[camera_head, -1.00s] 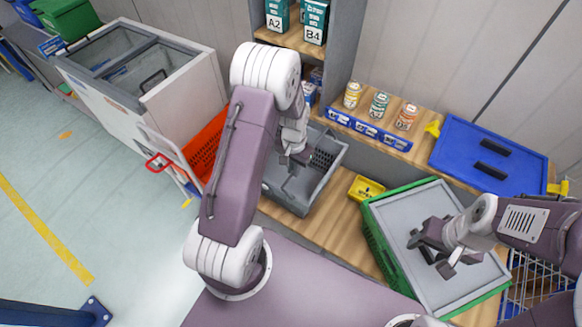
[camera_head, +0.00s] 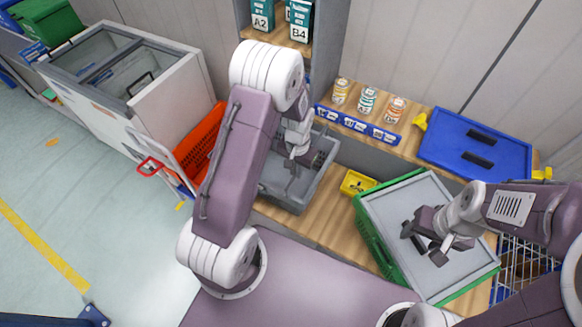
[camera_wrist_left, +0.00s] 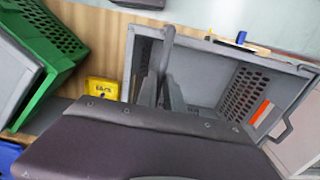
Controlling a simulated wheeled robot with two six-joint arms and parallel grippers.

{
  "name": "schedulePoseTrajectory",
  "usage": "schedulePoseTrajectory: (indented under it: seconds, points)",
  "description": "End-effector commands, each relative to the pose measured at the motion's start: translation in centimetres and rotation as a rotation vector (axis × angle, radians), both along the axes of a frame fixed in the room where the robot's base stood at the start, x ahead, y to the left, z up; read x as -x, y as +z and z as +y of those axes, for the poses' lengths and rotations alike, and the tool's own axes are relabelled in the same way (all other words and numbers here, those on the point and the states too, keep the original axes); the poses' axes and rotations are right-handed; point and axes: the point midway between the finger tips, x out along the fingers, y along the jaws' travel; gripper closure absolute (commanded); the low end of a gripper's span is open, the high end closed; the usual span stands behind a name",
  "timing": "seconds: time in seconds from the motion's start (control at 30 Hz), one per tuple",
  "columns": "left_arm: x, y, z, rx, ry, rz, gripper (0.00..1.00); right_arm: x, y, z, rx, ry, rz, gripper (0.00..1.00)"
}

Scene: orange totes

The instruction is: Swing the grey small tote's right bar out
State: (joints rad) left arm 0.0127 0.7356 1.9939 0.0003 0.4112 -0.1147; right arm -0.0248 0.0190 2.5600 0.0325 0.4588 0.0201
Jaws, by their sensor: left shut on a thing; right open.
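The grey small tote (camera_head: 285,197) stands on the wooden bench, left of the green crate. It also shows in the left wrist view (camera_wrist_left: 245,62), with perforated end walls. My left gripper (camera_head: 300,157) is over the tote's right part, its jaws shut on the right bar; the arm and jaws mostly hide the grip. In the left wrist view grey finger-like parts (camera_wrist_left: 165,85) reach into the tote near its wall on the picture's left. A bar hangs at the tote's other end (camera_wrist_left: 287,132). My right gripper (camera_head: 425,243) is open above the green crate's grey lid.
The green crate (camera_head: 372,235) with a grey lid stands to the right, with a small yellow bin (camera_head: 356,184) between. An orange tote (camera_head: 195,150) is to the left. Behind are small cans (camera_head: 368,98) on a shelf and a blue lid (camera_head: 475,140).

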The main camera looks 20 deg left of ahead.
Motion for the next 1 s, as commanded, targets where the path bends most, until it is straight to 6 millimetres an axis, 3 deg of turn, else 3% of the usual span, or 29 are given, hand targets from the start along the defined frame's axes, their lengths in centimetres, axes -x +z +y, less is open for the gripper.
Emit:
schedulePoseTrajectory:
  seconds: [0.33,0.57,0.8,1.0]
  points:
    - [0.1,-0.1,-0.6,0.0,-0.001,0.001,0.97,0.0,-0.1,0.0,0.0,0.0,0.0,0.45]
    - [0.3,-0.8,-2.2,0.0,-0.001,0.002,0.97,0.0,-0.5,0.0,0.0,0.0,0.0,0.45]
    - [0.3,-0.7,-2.3,0.0,0.0,0.001,0.97,0.0,-0.4,0.0,0.0,0.0,0.0,0.45]
    - [0.3,-1.9,-3.4,0.0,-0.002,0.002,0.97,0.0,-1.3,0.0,0.0,0.0,0.0,0.45]
